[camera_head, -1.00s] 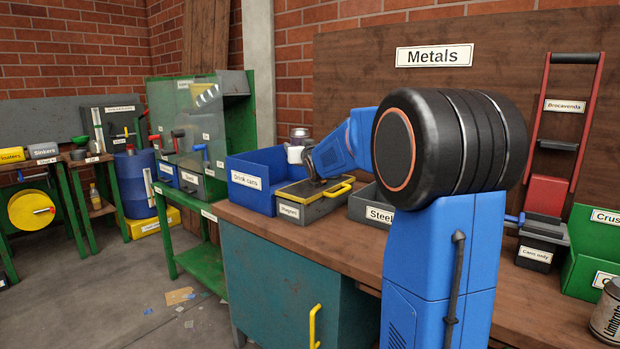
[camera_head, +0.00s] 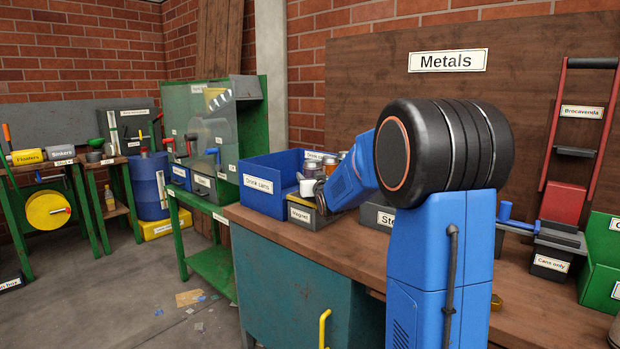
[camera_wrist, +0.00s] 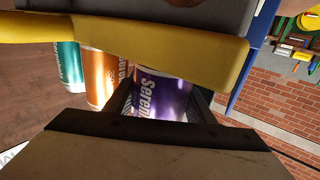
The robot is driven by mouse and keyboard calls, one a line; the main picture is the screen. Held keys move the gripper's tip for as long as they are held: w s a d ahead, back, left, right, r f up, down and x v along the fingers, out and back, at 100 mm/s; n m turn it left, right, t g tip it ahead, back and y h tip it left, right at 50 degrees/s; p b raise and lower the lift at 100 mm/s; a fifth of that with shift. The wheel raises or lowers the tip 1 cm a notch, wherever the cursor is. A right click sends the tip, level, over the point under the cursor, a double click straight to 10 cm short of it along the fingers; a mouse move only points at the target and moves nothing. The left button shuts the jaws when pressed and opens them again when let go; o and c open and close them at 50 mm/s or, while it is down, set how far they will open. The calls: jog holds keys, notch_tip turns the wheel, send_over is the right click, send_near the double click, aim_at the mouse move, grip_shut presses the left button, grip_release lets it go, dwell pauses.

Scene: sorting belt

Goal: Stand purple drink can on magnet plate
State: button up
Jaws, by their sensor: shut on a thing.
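The purple drink can (camera_wrist: 165,95) sits between the dark fingers of my gripper (camera_wrist: 163,104) in the wrist view; its upper part shows and the gripper is shut on it. A thick yellow bar (camera_wrist: 165,48) crosses in front of its top end. In the head view my gripper (camera_head: 321,196) is at the magnet plate (camera_head: 303,214), a grey box labelled Magnet, and my arm hides part of the box. I cannot pick out the held can there, nor tell whether it touches the plate.
An orange can (camera_wrist: 103,80) and a teal can (camera_wrist: 68,66) stand beside the purple one in the wrist view. The blue Drink cans bin (camera_head: 258,184) is left of the magnet box. A grey bin (camera_head: 376,218) is on its right.

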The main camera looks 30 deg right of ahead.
jog(key=o, duration=0.7)
jog(key=shift+f, duration=0.1)
jog(key=shift+s, duration=0.15)
jog(key=s+a+f+n+g+y, duration=0.1)
jog(key=s+a+f+g, duration=0.3)
jog(key=s, duration=1.3)
jog(key=s+a+f+n+g+y, duration=0.1)
jog(key=s+a+f+g, duration=0.3)
jog(key=s, duration=1.4)
jog(key=s+a+f+g+y, duration=0.2)
jog(key=s+a+f+g, duration=0.2)
jog(key=s+a+f, duration=0.5)
jog(key=shift+s+a+f+n+g, duration=0.1)
jog(key=shift+s+a+n, duration=0.05)
jog(key=shift+s+a, duration=1.1)
jog(key=shift+s+a+f+n+g, duration=0.1)
jog(key=shift+s+a, duration=0.8)
jog(key=shift+s, duration=0.65)
jog(key=shift+s+a+f+n+g, duration=0.1)
jog(key=shift+s+a+n, duration=0.05)
jog(key=shift+s+a, duration=1.1)
jog(key=shift+s+d, duration=0.1)
jog(key=shift+d, duration=0.05)
